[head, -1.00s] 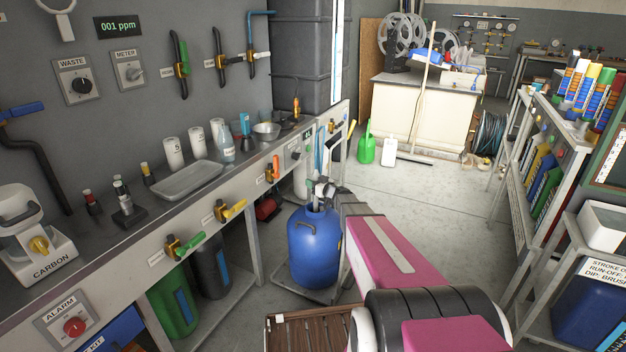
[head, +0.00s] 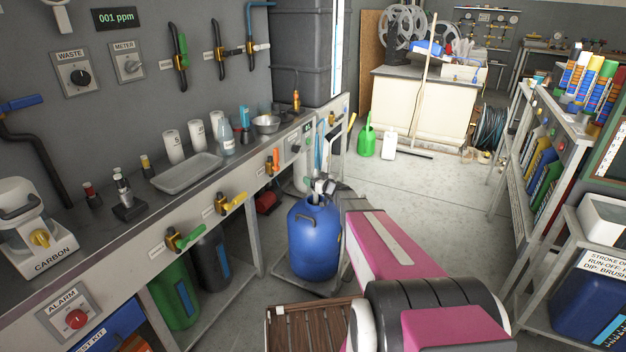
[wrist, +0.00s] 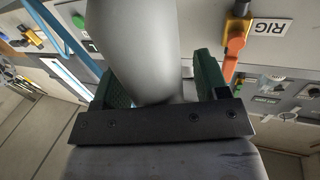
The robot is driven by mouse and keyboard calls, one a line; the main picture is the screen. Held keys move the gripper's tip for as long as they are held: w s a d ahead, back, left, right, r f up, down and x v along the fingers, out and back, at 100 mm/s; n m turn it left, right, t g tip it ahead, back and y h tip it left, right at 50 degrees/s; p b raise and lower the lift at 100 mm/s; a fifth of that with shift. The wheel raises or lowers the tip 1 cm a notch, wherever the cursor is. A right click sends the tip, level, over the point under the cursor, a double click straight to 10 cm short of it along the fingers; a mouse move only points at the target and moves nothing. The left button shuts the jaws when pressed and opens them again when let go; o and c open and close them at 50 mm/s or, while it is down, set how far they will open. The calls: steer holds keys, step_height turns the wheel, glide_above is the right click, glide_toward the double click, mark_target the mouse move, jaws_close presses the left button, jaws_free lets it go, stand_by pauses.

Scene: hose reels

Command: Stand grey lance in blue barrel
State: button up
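The blue barrel (head: 314,245) stands upright on a low grey platform beside the bench, with a dark handle on its front. My gripper (head: 322,187) is right over the barrel's top and partly hides its mouth. In the wrist view, the green fingers of my gripper (wrist: 163,85) sit on both sides of a smooth light grey rounded body, which looks like the grey lance (wrist: 135,40). It runs out of the top of that picture. The lance's far end is hidden, and I cannot tell whether it is inside the barrel.
The bench (head: 120,235) with valves and an orange lever (wrist: 236,45) is close to the left of the barrel. A brown slatted crate (head: 310,325) is in front. A shelf rack (head: 540,150) stands at right; the middle floor is clear.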

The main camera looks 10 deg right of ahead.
steer(key=v, duration=1.1)
steer(key=shift+a, duration=0.1)
steer(key=s+a+f+g+h, duration=0.1)
steer(key=s+a+g, duration=0.4)
steer(key=s, duration=0.3)
steer(key=s+a+f+g, duration=0.1)
steer(key=s+a+g, duration=0.4)
steer(key=s, duration=0.2)
steer(key=s+d+m+g+h, duration=0.2)
steer(key=s+m+h, duration=0.1)
steer(key=s, duration=0.4)
steer(key=s+d+m+g+h, duration=0.2)
steer(key=s+m+h, duration=0.2)
steer(key=s+h, duration=0.2)
steer(key=shift+s+d+r+g+h, duration=0.2)
steer(key=shift+s+d+g+h, duration=0.15)
steer(key=shift+s, duration=0.6)
